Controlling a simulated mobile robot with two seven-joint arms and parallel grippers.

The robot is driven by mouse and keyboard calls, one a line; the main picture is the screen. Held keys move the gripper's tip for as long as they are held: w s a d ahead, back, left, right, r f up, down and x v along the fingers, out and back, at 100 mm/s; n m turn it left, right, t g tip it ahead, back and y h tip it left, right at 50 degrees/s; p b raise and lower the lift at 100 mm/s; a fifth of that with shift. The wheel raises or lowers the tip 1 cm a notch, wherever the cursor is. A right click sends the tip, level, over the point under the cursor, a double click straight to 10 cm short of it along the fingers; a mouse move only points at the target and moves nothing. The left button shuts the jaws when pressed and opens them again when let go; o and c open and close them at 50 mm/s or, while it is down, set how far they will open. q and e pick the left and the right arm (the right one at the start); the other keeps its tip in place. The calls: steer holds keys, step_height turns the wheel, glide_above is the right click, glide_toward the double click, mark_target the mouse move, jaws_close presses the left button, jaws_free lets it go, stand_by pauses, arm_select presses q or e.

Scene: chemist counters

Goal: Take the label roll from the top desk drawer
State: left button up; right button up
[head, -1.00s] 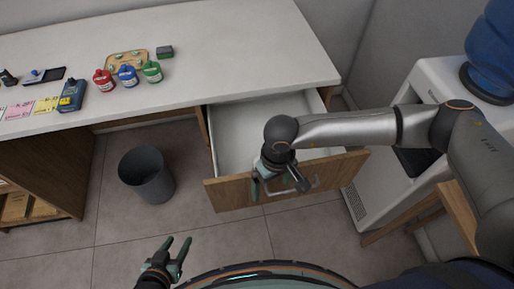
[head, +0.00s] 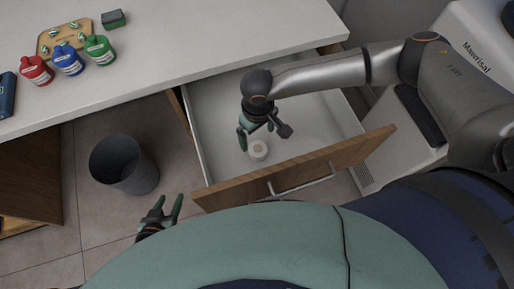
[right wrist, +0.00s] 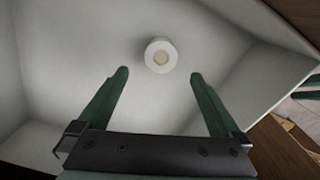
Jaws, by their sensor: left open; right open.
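The top desk drawer (head: 310,118) is pulled open, its wooden front towards me. The label roll (head: 259,150), a small white ring with a beige core, lies on the drawer's white floor. My right gripper (head: 262,138) is open and empty inside the drawer opening, above and close to the roll. In the right wrist view the roll (right wrist: 160,55) shows ahead of the open fingertips (right wrist: 157,75), between their lines, and apart from them. My left gripper (head: 175,208) is open and empty, low in front of the desk, left of the drawer.
The white desk top (head: 190,40) holds red (head: 36,70), blue (head: 68,60) and green (head: 100,49) bottles, a wooden tray (head: 62,38) and a dark green box (head: 114,19). A grey bin (head: 124,165) stands on the floor left of the drawer. The rest of the drawer looks empty.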

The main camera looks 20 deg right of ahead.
mark_target(258, 148)
step_height(258, 148, down, 9)
steer(key=shift+s, duration=0.15)
stand_by(0.4)
steer(key=shift+c, duration=0.2)
steer(key=c, duration=1.4)
